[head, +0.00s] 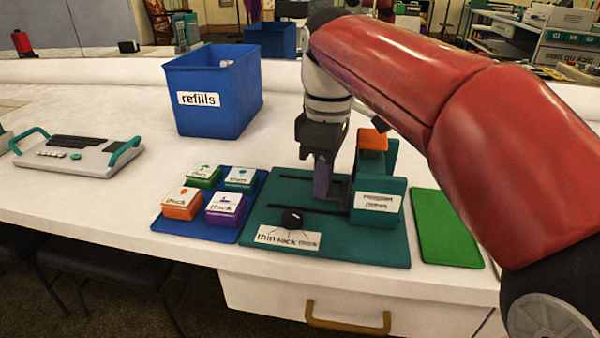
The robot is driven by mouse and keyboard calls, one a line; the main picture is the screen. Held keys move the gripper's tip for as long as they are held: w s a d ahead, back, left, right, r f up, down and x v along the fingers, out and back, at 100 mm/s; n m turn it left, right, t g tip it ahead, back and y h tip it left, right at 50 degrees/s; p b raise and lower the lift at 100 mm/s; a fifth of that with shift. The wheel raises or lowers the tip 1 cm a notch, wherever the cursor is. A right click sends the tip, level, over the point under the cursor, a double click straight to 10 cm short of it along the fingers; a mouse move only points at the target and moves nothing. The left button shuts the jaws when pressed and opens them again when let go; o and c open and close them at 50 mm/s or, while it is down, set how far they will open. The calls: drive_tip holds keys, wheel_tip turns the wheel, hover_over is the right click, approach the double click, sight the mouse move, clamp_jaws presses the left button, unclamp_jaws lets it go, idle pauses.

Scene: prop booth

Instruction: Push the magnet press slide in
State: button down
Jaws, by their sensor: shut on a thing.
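The magnet press (378,202) is a teal block with a white label, standing on a teal base plate (385,250) with dark slots. An orange block (372,140) sits on its top. A dial (292,219) on the plate sits above a label reading thin, lock, thick. My gripper (322,188) points down over the slots, just left of the press block. Its fingers are shut on what looks like the grey-purple slide (340,190), low between gripper and block. The exact contact is partly hidden by the fingers.
Left of the press, a blue tray (205,231) holds several coloured blocks labelled thin or thick. A blue refills bin (215,115) stands behind. A green mat (445,228) lies right of the press. A grey device with teal handles (78,152) is far left.

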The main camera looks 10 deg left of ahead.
drive_tip(key=shift+d, duration=0.2)
drive_tip(key=c, duration=1.3)
unclamp_jaws()
wheel_tip(320, 180, up, 8)
drive_tip(key=shift+w+f+p, duration=0.1)
drive_tip(key=shift+p, duration=0.85)
